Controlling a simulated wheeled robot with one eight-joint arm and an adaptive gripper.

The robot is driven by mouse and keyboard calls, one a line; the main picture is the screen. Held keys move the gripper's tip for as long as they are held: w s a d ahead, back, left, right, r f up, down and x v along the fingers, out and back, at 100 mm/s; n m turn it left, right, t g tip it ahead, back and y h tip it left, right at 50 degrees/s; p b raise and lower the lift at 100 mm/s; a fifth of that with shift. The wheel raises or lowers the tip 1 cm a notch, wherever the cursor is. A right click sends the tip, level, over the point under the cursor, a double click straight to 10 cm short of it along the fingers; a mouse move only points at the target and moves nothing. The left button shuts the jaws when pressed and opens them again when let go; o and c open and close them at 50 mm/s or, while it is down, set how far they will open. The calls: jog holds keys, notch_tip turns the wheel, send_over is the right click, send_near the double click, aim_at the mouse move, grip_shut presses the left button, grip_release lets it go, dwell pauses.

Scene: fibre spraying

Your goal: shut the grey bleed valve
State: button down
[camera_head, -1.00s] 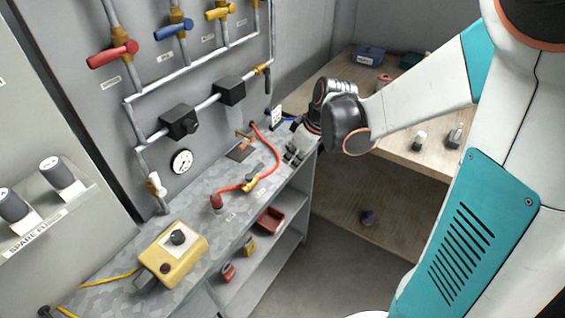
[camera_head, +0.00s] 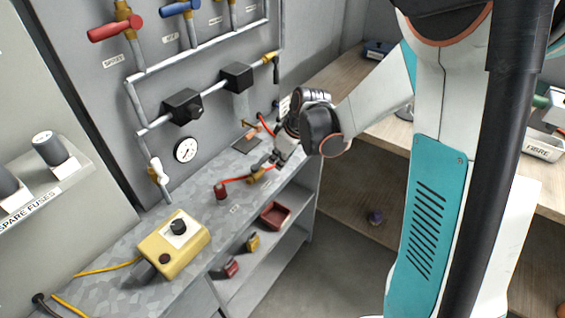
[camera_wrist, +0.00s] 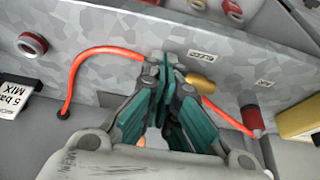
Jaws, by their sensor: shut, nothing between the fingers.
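A pale grey-white valve (camera_head: 158,171) sits on the pipe at the back left of the bench, beside the round gauge (camera_head: 186,150). No readable label shows whether it is the bleed valve. My gripper (camera_head: 261,167) is low over the right part of the bench, well to the right of that valve. In the wrist view its teal-padded fingers (camera_wrist: 165,72) are together and empty, in front of the red hose (camera_wrist: 100,51) and beside its brass fitting (camera_wrist: 201,82). Whether they touch the hose is unclear. The pale valve cannot be made out in the wrist view.
A yellow control box (camera_head: 175,243) stands on the grey bench (camera_head: 128,228). A red-capped fitting (camera_head: 220,190) ends the hose. Red (camera_head: 117,27) and blue (camera_head: 180,9) valve handles sit above. Black blocks (camera_head: 183,106) project from the wall pipe. Bench space before the pale valve is clear.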

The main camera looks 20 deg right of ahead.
jog(key=shift+w+n, duration=0.55)
jog(key=shift+n, duration=0.25)
jog(key=shift+w+n+g+y, duration=0.55)
jog(key=shift+w+n, duration=0.2)
jog(key=shift+n, duration=0.45)
jog(key=n, duration=0.1)
jog(key=w+n+g, duration=0.1)
jog(key=shift+w+a+n+y, duration=0.25)
jog(key=shift+w+a+n, duration=0.05)
jog(key=shift+a+n, duration=0.1)
jog(key=n, duration=0.1)
jog(key=w+a+n+g, duration=0.1)
jog(key=shift+w+n, duration=0.2)
jog(key=shift+n, duration=0.1)
jog(key=shift+w+a+p, duration=0.3)
jog(key=shift+w+a, duration=0.4)
jog(key=shift+a, duration=0.25)
jog(key=shift+w+a, duration=0.1)
jog(key=shift+s, duration=0.85)
